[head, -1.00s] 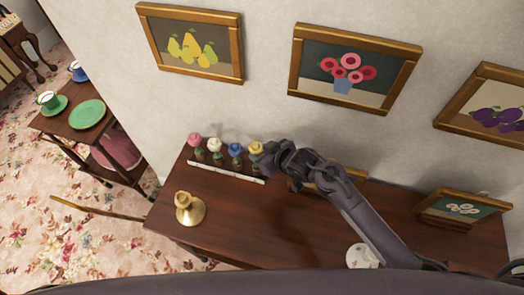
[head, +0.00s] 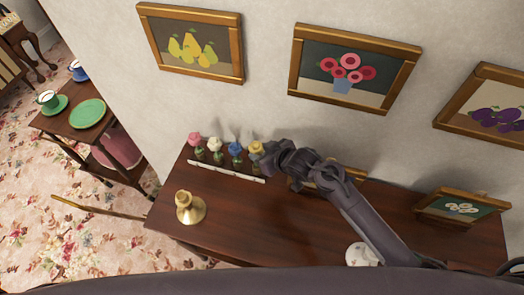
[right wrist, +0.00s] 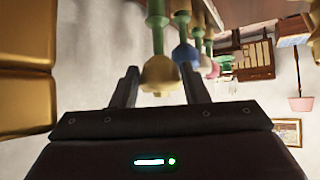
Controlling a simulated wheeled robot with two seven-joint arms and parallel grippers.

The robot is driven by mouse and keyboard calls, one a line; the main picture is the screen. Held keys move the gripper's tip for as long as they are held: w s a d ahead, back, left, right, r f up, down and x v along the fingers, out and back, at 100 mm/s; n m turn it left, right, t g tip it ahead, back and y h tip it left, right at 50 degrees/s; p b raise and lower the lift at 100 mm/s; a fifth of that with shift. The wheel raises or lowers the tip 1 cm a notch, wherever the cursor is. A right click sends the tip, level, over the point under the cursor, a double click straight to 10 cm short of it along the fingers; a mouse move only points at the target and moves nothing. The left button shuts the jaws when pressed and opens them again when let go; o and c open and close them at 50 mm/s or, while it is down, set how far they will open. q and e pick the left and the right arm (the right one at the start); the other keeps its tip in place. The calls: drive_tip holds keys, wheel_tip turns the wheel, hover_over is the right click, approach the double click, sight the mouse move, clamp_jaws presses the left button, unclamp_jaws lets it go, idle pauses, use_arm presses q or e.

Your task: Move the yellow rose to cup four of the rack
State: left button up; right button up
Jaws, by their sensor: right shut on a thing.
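The yellow rose (head: 256,147) is at the right end of the rack (head: 225,171), a dark wooden holder with a white strip along its front. My right gripper (head: 269,156) reaches it from the right. In the right wrist view, which is upside down, the yellow rose's bloom (right wrist: 159,76) sits between the two fingers, and the gripper is shut on it. Its green stem runs toward the rack; I cannot tell how deep the stem sits. A pink rose (head: 194,139), a white rose (head: 215,145) and a blue rose (head: 236,149) stand upright to its left. My left gripper is out of view.
The rack stands on a dark wooden table (head: 290,228) against the wall. A brass candlestick (head: 189,208) is in front of it. A small framed picture (head: 463,208) leans at the right, and a round white object (head: 362,255) is partly behind my arm. The table's middle is clear.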

drive_tip(key=shift+f, duration=0.35)
drive_tip(key=shift+r, duration=0.1)
drive_tip(key=shift+r+p, duration=0.25)
drive_tip(key=shift+p, duration=0.05)
idle(0.4)
